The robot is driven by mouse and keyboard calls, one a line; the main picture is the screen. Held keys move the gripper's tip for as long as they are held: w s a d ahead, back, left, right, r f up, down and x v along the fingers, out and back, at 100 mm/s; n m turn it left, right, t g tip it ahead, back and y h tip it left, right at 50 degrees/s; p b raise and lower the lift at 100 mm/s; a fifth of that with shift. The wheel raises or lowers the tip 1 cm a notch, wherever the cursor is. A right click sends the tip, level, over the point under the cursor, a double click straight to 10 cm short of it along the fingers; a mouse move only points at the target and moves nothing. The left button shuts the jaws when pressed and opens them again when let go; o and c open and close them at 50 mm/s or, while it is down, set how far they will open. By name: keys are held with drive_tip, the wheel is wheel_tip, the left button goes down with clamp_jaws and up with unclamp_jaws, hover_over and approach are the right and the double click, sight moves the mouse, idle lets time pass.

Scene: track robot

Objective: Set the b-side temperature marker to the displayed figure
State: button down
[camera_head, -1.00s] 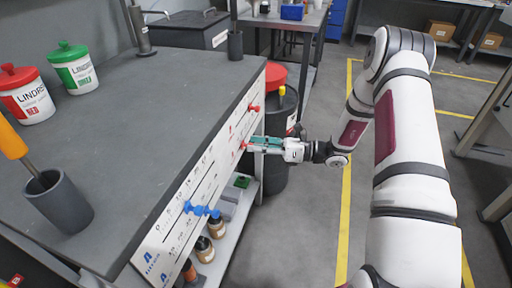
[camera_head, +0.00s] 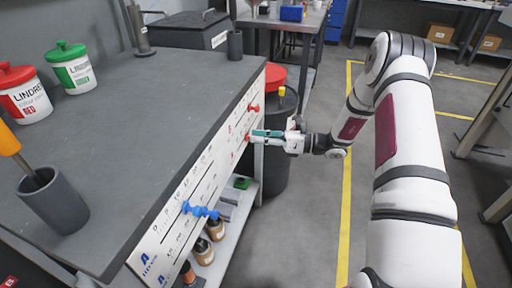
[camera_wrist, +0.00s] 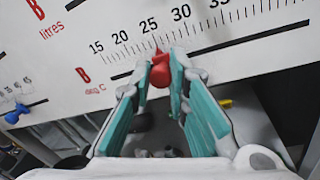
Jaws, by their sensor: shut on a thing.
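The white panel on the bench side carries a scale labelled B deg. C (camera_wrist: 200,52), with numbers from 15 upward in the wrist view. My gripper (camera_wrist: 165,62) is shut on a red marker (camera_wrist: 160,72) on that scale's track. The marker's tip points close to the 25 mark; the exact tick is hard to read. In the head view my gripper (camera_head: 256,136) reaches the panel from the right, and the red marker (camera_head: 248,138) shows at its fingertips. No displayed target figure is readable in these frames.
Another red marker (camera_head: 254,108) sits farther along the panel. Blue markers (camera_head: 200,210) sit on the near A part. A dark drum with a red lid (camera_head: 275,77) stands just beyond my gripper. Bottles (camera_head: 203,250) are on the shelf below.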

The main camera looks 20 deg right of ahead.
drive_tip(key=w+d, duration=0.1)
drive_tip(key=w+d+b, duration=0.1)
drive_tip(key=w, duration=0.1)
drive_tip(key=w+d, duration=0.1)
drive_tip(key=w, duration=0.1)
drive_tip(key=shift+d+b, duration=0.25)
drive_tip(key=shift+b, duration=0.05)
drive_tip(key=c, duration=1.5)
unclamp_jaws()
drive_tip(key=shift+c, duration=0.2)
drive_tip(key=v, duration=1.2)
